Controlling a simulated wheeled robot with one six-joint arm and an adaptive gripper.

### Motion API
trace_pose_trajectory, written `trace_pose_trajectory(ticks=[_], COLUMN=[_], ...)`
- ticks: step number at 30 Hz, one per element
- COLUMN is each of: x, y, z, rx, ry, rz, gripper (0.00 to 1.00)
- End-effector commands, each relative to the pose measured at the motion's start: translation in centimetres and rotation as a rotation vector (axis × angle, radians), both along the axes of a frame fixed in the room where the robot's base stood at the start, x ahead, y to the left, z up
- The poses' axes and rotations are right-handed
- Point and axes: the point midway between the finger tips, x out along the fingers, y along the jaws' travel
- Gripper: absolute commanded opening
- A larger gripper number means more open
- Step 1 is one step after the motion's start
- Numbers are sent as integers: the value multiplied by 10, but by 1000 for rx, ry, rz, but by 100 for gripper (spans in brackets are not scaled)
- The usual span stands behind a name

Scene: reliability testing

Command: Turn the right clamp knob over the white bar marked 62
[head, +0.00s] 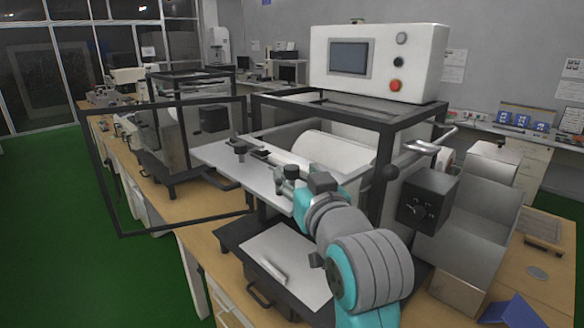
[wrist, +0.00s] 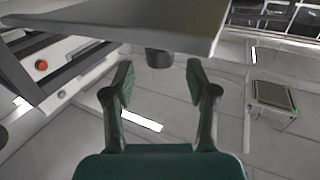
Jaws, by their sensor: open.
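In the head view, a pale plate (head: 222,166) juts from the front of the machine and carries a white bar (head: 284,157). The left dark clamp knob (head: 238,146) stands at the bar's left end. My gripper (head: 287,186) is at the bar's right end, where it largely covers the right knob. I cannot read the number 62. In the wrist view, my gripper (wrist: 164,82) is open, with its two fingers apart and nothing held. A dark round piece (wrist: 158,58), perhaps the right knob, shows between and beyond the fingertips, against the edge of the plate (wrist: 130,18).
A black open frame (head: 122,232) stands left of the plate. Black machine bars (head: 385,160) and a dark box (head: 428,202) lie close to my arm's right. A white control box (head: 375,60) with a red button sits above. A lower tray (head: 290,262) lies beneath.

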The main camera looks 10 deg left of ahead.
Motion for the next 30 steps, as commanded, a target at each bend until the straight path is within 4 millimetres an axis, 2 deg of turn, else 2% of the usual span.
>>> trace_pose_trajectory(ticks=[3,9,19,20,26,27,30], x=[16,32,34,34,34,34,34], y=[8,16,17,17,17,17,17], z=[0,0,0,0,0,0,0], rx=[0,0,0,0,0,0,0], ry=[0,0,-1,-1,-1,-1,-1], rz=[0,0,0,0,1,1,0], gripper=[57,57,57,55,5,0,0])
